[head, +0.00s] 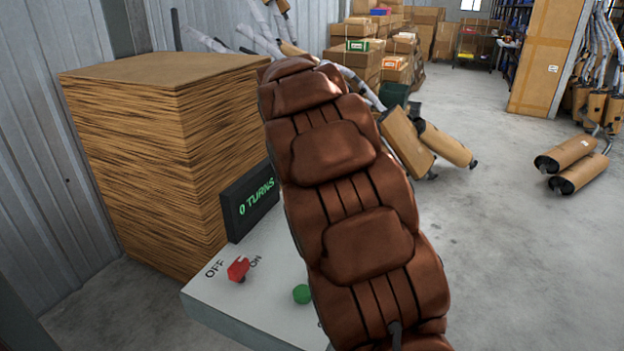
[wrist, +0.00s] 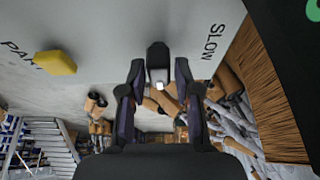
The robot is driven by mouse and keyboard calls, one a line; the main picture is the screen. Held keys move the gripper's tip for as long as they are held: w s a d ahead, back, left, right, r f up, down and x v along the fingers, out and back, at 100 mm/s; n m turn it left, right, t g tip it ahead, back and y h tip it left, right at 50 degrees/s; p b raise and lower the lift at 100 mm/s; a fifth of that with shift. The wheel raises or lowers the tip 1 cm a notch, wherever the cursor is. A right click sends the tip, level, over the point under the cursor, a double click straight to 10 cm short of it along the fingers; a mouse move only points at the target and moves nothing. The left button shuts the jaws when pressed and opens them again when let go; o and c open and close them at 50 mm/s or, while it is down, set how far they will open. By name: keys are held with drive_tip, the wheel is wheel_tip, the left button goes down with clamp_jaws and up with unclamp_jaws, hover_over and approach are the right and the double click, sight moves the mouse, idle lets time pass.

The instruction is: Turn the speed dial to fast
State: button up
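The speed dial (wrist: 158,62) is a dark knob with a small pale tip, on the white panel (wrist: 120,30) in the wrist view. The word SLOW is printed to its right; no word FAST shows. My gripper (wrist: 160,76) has its two dark fingers apart, one on each side of the dial, with visible gaps between them and it. I cannot tell how deep the fingertips reach. In the head view the dial and gripper are hidden; the panel (head: 290,266) shows only its left part.
A red OFF/ON switch (head: 238,269) and a green button (head: 301,294) are on the panel. A black display (head: 249,201) reads "0 TURNS". A yellow knob (wrist: 56,63) sits left of the dial. A brown stack (head: 190,150) stands behind the panel. Open floor lies right.

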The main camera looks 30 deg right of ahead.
drive_tip(key=shift+o, duration=1)
drive_tip(key=v, duration=1.2)
